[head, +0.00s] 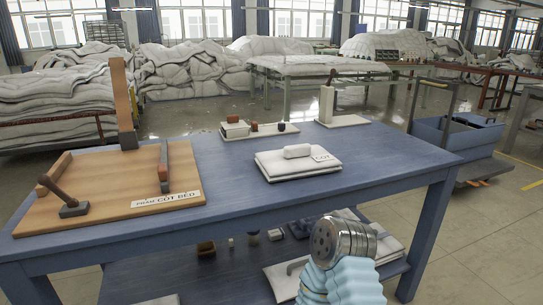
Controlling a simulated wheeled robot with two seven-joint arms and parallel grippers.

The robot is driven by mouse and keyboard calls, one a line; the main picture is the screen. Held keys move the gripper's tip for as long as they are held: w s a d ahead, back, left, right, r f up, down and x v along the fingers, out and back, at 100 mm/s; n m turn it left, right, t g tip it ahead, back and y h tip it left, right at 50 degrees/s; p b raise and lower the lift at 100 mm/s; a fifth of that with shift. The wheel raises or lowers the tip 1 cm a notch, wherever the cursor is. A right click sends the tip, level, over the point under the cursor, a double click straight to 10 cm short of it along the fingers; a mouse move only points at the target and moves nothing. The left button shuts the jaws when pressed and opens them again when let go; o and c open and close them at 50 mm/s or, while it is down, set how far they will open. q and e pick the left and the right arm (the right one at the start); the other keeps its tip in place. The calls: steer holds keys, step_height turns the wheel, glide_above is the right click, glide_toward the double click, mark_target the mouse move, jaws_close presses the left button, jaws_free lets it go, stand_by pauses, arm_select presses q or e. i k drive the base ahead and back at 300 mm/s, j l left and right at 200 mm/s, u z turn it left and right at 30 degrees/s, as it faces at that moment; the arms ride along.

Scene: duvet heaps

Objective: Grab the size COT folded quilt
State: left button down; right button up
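The folded quilt marked COT (290,168) is white and lies flat on the blue table (225,200), right of the table's middle. A small white roll or block rests on top of it, and its label faces the front right corner. An arm of mine, apparently the right, comes up from the bottom edge with a light blue sleeve and a round metal end (342,242). This end is in front of the table's near edge, well short of the quilt. I cannot make out its fingers. My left gripper is not in view.
A wooden board labelled COT BED (110,215) with an upright post and tools fills the table's left. A small tray (262,130) and a white stand (341,122) sit at the back. Folded white bundles lie on the lower shelf. A blue cart (455,138) stands right.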

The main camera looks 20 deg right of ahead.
mark_target(290, 163)
steer(key=l+z, duration=0.4)
steer(key=k+l+z, duration=0.1)
steer(key=l+z, duration=0.55)
steer(key=z, duration=0.15)
